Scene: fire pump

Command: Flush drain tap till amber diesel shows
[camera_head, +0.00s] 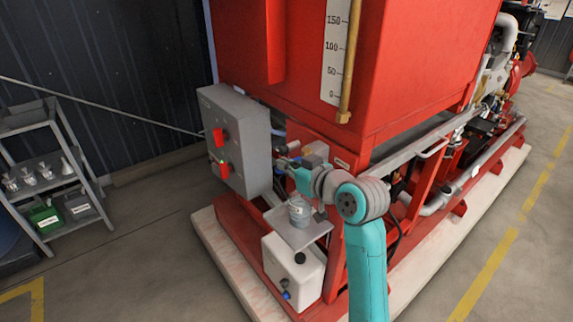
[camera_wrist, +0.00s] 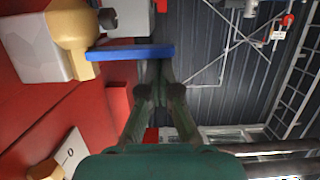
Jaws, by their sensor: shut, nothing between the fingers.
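In the wrist view the brass drain tap (camera_wrist: 75,28) with its straight blue lever (camera_wrist: 130,52) sits at the upper left, against a pale block on the red frame. My gripper (camera_wrist: 160,68) is shut and empty, its fingertips at the free end of the lever; I cannot tell whether they touch it. In the head view my gripper (camera_head: 281,163) is small beside the grey control box, below the red tank (camera_head: 350,75), and the tap is not clear there. A clear jar (camera_head: 299,211) stands on a small grey shelf (camera_head: 304,236) below my wrist. No liquid stream is visible.
The grey control box (camera_head: 236,140) with red switches is close left of my gripper. A white container (camera_head: 293,272) stands under the small shelf. A rack (camera_head: 48,170) with jars and a green container is at far left. Floor between is clear.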

